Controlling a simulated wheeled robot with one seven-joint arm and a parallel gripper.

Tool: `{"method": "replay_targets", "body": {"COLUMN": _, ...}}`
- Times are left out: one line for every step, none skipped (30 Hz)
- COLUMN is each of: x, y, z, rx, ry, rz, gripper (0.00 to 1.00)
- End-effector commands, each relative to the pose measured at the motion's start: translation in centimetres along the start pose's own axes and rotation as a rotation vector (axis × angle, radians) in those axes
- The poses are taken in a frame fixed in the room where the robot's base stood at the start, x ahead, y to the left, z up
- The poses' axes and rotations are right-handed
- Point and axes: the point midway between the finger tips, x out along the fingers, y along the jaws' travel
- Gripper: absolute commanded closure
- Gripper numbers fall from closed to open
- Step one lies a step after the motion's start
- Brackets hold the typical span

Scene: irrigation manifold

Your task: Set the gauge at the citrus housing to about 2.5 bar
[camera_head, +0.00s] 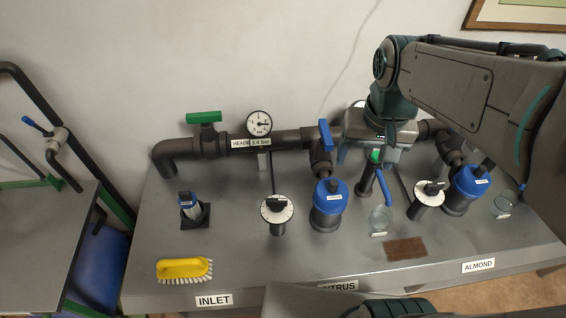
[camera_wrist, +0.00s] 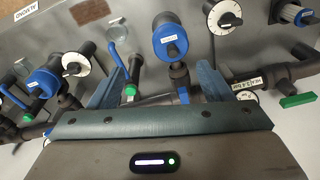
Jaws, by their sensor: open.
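The citrus housing (camera_head: 328,205) is a dark filter body with a blue cap. It stands mid-bench, and its cap (camera_wrist: 168,38) shows at the top of the wrist view. Left of it in the head view is a white dial with a black knob (camera_head: 277,208), also in the wrist view (camera_wrist: 224,17). A blue valve handle (camera_head: 325,134) sits on the branch behind the housing. No separate gauge face shows at the housing. My gripper (camera_head: 374,153) is open and empty, over the pipe behind and right of the housing; its spread fingers show in the wrist view (camera_wrist: 155,82).
A header gauge (camera_head: 259,123) and green handle (camera_head: 204,117) are on the left pipe. A blue-lever valve (camera_head: 384,187), a glass cup (camera_head: 380,221) and a second dial (camera_head: 428,190) stand right of the housing. A yellow brush (camera_head: 184,270) lies front left. My arm hides some right-hand pipework.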

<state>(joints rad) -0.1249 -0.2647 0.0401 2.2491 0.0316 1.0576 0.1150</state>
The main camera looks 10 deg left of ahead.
Motion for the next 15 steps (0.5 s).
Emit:
{"method": "replay_targets", "body": {"x": 0.8, "y": -1.4, "z": -1.1, "rx": -0.015, "ry": -0.044, "rz": -0.003, "gripper": 0.27}}
{"method": "replay_targets", "body": {"x": 1.1, "y": -2.2, "z": -1.7, "rx": -0.019, "ry": -0.068, "rz": -0.005, "gripper": 0.27}}
{"method": "replay_targets", "body": {"x": 1.5, "y": -3.3, "z": -2.4, "rx": -0.024, "ry": -0.101, "rz": -0.007, "gripper": 0.27}}
{"method": "replay_targets", "body": {"x": 1.9, "y": -4.1, "z": -3.0, "rx": -0.028, "ry": -0.124, "rz": -0.007, "gripper": 0.27}}
{"method": "replay_targets", "body": {"x": 2.2, "y": -4.9, "z": -3.5, "rx": -0.032, "ry": -0.149, "rz": -0.007, "gripper": 0.27}}
{"method": "replay_targets", "body": {"x": 2.8, "y": -5.9, "z": -4.1, "rx": -0.035, "ry": -0.181, "rz": -0.006, "gripper": 0.27}}
{"method": "replay_targets", "body": {"x": 3.3, "y": -6.8, "z": -4.6, "rx": -0.039, "ry": -0.205, "rz": -0.005, "gripper": 0.27}}
{"method": "replay_targets", "body": {"x": 3.7, "y": -7.6, "z": -5.0, "rx": -0.041, "ry": -0.230, "rz": -0.003, "gripper": 0.27}}
{"method": "replay_targets", "body": {"x": 4.4, "y": -8.8, "z": -5.5, "rx": -0.047, "ry": -0.262, "rz": 0.000, "gripper": 0.27}}
{"method": "replay_targets", "body": {"x": 4.9, "y": -9.6, "z": -5.9, "rx": -0.048, "ry": -0.285, "rz": 0.002, "gripper": 0.27}}
{"method": "replay_targets", "body": {"x": 5.4, "y": -10.5, "z": -6.2, "rx": -0.052, "ry": -0.308, "rz": 0.004, "gripper": 0.27}}
{"method": "replay_targets", "body": {"x": 6.1, "y": -11.5, "z": -6.6, "rx": -0.054, "ry": -0.336, "rz": 0.008, "gripper": 0.27}}
{"method": "replay_targets", "body": {"x": 6.6, "y": -12.3, "z": -6.8, "rx": -0.057, "ry": -0.357, "rz": 0.012, "gripper": 0.27}}
{"method": "replay_targets", "body": {"x": 7.1, "y": -13.0, "z": -7.0, "rx": -0.059, "ry": -0.376, "rz": 0.015, "gripper": 0.27}}
{"method": "replay_targets", "body": {"x": 7.7, "y": -13.8, "z": -7.2, "rx": -0.061, "ry": -0.400, "rz": 0.020, "gripper": 0.27}}
